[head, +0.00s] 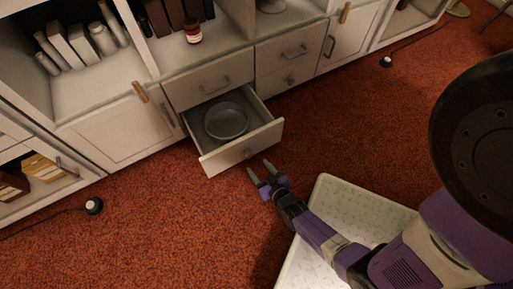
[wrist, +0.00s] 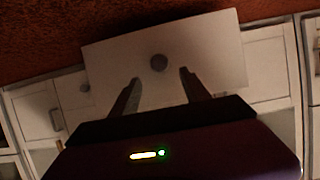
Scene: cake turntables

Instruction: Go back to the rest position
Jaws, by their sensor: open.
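My gripper (head: 261,173) is open and empty, with its two fingers apart just in front of the open drawer (head: 242,155). In the wrist view my gripper (wrist: 160,84) points at the drawer's front panel (wrist: 215,60), and the round knob (wrist: 159,63) shows between and beyond the fingertips. No contact with the knob is visible. A round grey dish (head: 226,122) lies inside the pulled-out drawer.
The white cabinet (head: 105,130) runs along the back, its shelves holding books and a red jar (head: 193,32). A white patterned tray-like surface (head: 335,195) lies under my arm.

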